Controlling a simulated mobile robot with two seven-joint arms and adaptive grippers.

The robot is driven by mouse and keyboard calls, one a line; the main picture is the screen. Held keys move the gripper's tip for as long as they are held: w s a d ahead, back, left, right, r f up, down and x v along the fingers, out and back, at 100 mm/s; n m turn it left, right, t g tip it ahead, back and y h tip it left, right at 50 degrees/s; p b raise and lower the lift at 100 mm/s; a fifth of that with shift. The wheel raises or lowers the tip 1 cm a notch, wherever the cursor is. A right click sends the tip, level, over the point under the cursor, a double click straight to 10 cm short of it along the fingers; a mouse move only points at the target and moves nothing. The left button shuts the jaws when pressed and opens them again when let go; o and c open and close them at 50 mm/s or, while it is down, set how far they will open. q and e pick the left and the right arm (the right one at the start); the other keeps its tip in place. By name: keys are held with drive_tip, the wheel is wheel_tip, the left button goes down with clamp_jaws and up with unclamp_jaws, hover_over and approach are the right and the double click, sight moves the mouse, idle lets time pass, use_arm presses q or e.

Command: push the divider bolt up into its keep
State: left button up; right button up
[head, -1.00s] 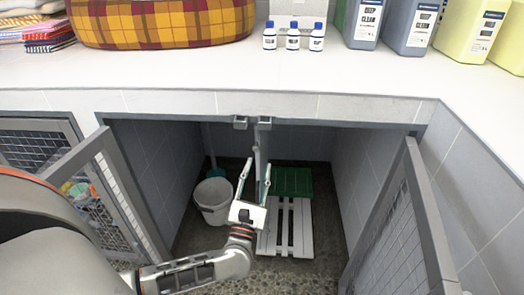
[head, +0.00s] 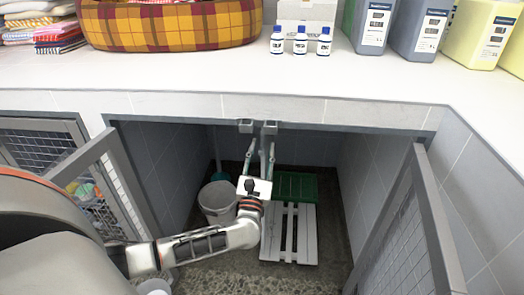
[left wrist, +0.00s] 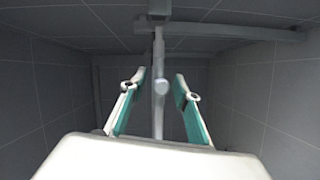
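The divider bolt (left wrist: 159,62) is a thin pale upright rod with a round knob (left wrist: 161,87) in the left wrist view. In the head view the bolt (head: 263,143) stands under the counter's front edge, partly hidden by my fingers. A small grey bracket at the lintel (head: 269,127), apparently the keep, is above it; in the wrist view that bracket (left wrist: 151,20) is near the rod's top. Whether the rod is inside it I cannot tell. My left gripper (head: 262,142) is open, pointing up, one green-padded finger on each side of the rod. My right gripper is out of view.
Open mesh doors stand at the left (head: 95,190) and right (head: 405,225) of the kennel opening. Inside are a white bucket (head: 217,200), a white slatted board (head: 300,235) and a green mat (head: 297,185). The counter (head: 200,72) overhangs with bottles on it.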

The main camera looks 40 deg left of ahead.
sight(263, 136)
use_arm(q)
clamp_jaws()
wheel_tip(263, 136, up, 4)
drive_tip(key=shift+f+p, duration=0.1)
drive_tip(key=shift+p, duration=0.8)
unclamp_jaws()
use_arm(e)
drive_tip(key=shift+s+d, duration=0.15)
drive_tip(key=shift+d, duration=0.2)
use_arm(q)
drive_tip(key=shift+f, duration=0.1)
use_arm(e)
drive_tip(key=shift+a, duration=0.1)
use_arm(q)
drive_tip(key=shift+s+d, duration=0.1)
drive_tip(key=v, duration=1.1)
drive_tip(key=shift+s+f, duration=0.15)
drive_tip(key=shift+s, duration=0.2)
